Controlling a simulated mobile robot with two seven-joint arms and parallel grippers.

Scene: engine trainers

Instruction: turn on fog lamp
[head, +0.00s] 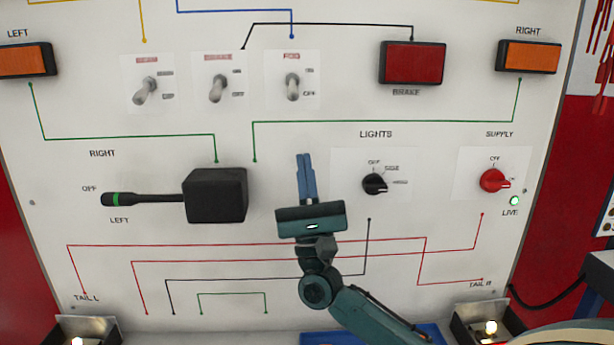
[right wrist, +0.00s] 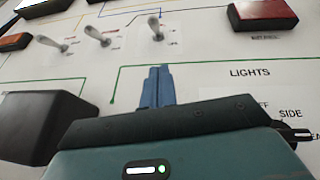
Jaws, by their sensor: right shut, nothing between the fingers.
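Three silver toggle switches sit in a row on the upper white panel: a left one (head: 146,89), a middle one (head: 217,88) and a right one (head: 292,86). In the right wrist view the fingers (right wrist: 158,70) also sit below the right switch (right wrist: 156,27). My left gripper is not in view.
A black stalk box (head: 215,195) stands out left of my right gripper. The black LIGHTS knob (head: 375,184) is to its right, with the red SUPPLY knob (head: 493,180) and lit green LIVE lamp (head: 514,201) beyond. The red BRAKE lamp (head: 413,63) is upper right.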

